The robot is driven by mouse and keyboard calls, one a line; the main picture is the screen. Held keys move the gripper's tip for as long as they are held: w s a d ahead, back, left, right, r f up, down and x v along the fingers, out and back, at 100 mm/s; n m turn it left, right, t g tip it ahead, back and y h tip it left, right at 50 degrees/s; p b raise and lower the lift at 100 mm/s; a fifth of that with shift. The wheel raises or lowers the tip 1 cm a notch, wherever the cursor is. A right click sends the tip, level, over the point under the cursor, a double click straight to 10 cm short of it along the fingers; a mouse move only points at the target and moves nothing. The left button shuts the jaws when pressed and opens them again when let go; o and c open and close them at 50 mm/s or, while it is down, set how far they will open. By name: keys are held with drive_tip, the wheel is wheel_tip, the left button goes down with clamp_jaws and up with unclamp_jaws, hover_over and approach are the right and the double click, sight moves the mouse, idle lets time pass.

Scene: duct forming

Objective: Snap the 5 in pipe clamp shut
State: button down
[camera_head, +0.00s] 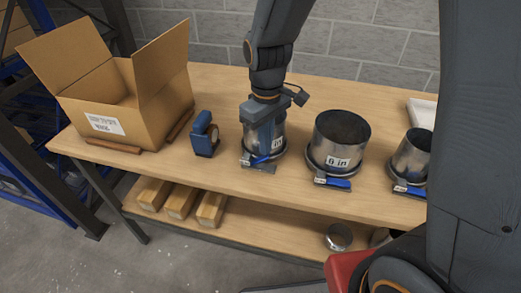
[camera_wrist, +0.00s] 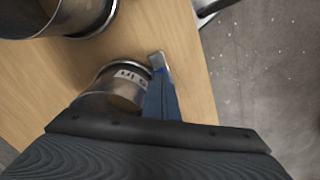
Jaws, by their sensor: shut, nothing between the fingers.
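The 5 in pipe (camera_head: 279,133) is a short metal cylinder standing on the workbench. Its label is partly hidden in the head view and appears upside down in the wrist view (camera_wrist: 126,84). The pipe clamp (camera_head: 262,161) is around the pipe's base, with a blue lever at its front. My gripper (camera_head: 263,150) points down at the front of this pipe, close above the lever. In the wrist view its closed fingers (camera_wrist: 157,62) lie beside the pipe, with nothing held. I cannot tell whether they touch the lever or whether the clamp is latched.
A larger 6 in pipe (camera_head: 341,138) with its clamp stands to the right, and a smaller pipe (camera_head: 413,155) beyond it. A blue tool-like object (camera_head: 204,134) and an open cardboard box (camera_head: 137,120) stand left. Bare bench (camera_head: 225,85) lies behind.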

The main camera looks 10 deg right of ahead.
drive_tip(key=shift+f, duration=0.3)
drive_tip(key=shift+f+b, duration=0.3)
drive_tip(key=shift+f, duration=0.05)
drive_tip(key=shift+f+b, duration=0.75)
drive_tip(key=shift+f, duration=0.8)
wheel_tip(320, 180, up, 8)
drive_tip(key=p, duration=0.7)
drive_tip(key=shift+r, duration=0.1)
drive_tip(key=shift+d, duration=0.1)
drive_tip(key=s+d+m+t+b, duration=0.1)
drive_tip(key=s+d+m+b, duration=0.4)
drive_tip(key=d, duration=0.7)
drive_tip(key=s+m, duration=0.2)
drive_tip(key=m, duration=0.1)
drive_tip(key=shift+s+d+f, duration=0.25)
drive_tip(key=shift+s, duration=0.05)
